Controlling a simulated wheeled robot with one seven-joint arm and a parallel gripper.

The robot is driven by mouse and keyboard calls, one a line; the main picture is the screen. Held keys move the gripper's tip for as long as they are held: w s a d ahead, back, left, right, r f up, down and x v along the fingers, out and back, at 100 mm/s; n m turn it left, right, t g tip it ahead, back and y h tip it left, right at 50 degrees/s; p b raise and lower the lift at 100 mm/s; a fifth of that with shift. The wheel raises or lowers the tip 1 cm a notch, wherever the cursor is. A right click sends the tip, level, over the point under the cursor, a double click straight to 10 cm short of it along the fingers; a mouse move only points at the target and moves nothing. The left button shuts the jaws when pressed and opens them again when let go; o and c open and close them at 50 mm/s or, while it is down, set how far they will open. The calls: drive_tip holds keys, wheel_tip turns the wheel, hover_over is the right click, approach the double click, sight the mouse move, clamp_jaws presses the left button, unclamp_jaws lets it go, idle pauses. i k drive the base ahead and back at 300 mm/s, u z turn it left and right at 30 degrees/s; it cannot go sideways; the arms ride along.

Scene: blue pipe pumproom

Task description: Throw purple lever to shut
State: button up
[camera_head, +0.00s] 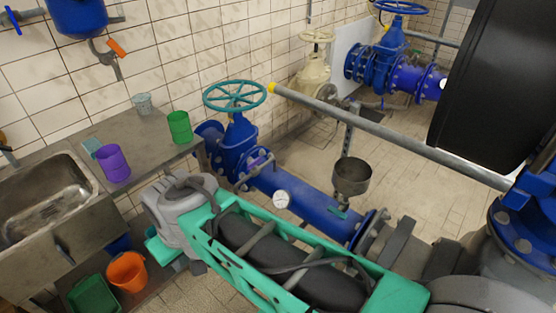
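A small purple lever (259,160) sits on the blue pipe (305,199), just right of the blue valve body (236,142) with the teal handwheel (235,95). The lever is small in the picture, and I cannot tell its exact angle. My green and grey arm crosses the lower middle of the picture, below and in front of the pipe. The lever shows above the arm, with a visible gap. My gripper's fingertips do not show, so I cannot see them relative to the lever.
A counter with a steel sink (42,200) stands at left, holding a purple cup (112,163) and a green cup (179,127). An orange bucket (127,272) is below. A grey rail (395,137) and a funnel (352,176) are beyond the pipe. A black shape covers the upper right.

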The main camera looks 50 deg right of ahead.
sight(253, 165)
drive_tip(key=z, duration=0.65)
drive_tip(key=i, duration=1.5)
